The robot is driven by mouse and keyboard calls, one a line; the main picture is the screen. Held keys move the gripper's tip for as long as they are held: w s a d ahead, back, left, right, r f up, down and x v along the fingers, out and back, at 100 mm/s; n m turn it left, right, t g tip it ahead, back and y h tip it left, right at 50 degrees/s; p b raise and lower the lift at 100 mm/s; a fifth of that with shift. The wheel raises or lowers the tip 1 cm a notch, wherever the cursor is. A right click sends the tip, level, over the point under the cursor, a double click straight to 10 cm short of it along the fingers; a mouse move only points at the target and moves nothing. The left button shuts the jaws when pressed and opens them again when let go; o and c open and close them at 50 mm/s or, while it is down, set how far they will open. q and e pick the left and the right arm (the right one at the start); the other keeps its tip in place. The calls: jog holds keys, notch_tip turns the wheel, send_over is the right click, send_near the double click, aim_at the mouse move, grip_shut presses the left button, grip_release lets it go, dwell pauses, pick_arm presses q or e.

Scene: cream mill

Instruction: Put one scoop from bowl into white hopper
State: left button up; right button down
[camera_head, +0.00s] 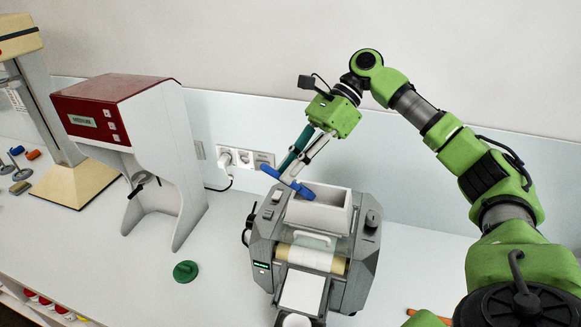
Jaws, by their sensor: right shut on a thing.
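The white hopper (336,216) sits on top of a grey mill, its open top facing up. My right gripper (298,172) reaches down from the upper right and is shut on a blue scoop (302,189). The scoop is over the left back edge of the hopper; whether it touches the rim, and whether anything is in it, I cannot tell. My left gripper is not in view.
The grey mill (262,246) has a knob at its right. A red and white machine (172,130) stands to the left, with a beige stand (75,183) beyond it. A green knobbed lid (185,271) lies on the counter. Wall sockets (243,158) with a plug are behind.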

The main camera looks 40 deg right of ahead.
jog(key=shift+r, duration=3)
jog(key=shift+f, duration=0.1)
